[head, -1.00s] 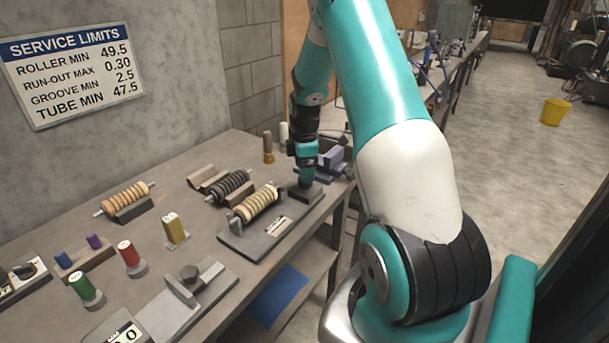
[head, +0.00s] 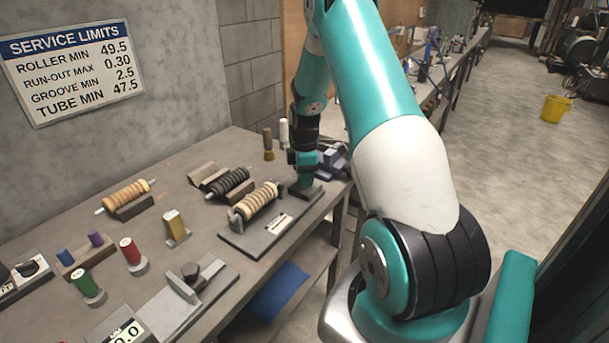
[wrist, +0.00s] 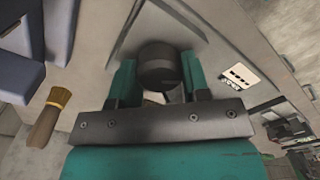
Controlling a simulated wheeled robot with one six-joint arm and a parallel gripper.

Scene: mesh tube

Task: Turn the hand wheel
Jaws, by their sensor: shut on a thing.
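The hand wheel (wrist: 158,60) shows in the wrist view as a dark round knob between my two teal fingers. My gripper (wrist: 157,78) is shut on it, one finger on each side. In the head view my gripper (head: 306,183) points down at the dark block at the far right end of the roller stand (head: 254,244). There the fingers hide the wheel. A pale ribbed roller (head: 260,201) rests in the stand, with a small white label plate (head: 279,221) in front of it.
A dark ribbed roller (head: 229,183) on a rest lies left of the stand. A brush (head: 268,146) and a white cylinder (head: 284,133) stand behind my gripper. A blue-grey block (head: 334,158) is close on its right. Coloured spools stand at front left.

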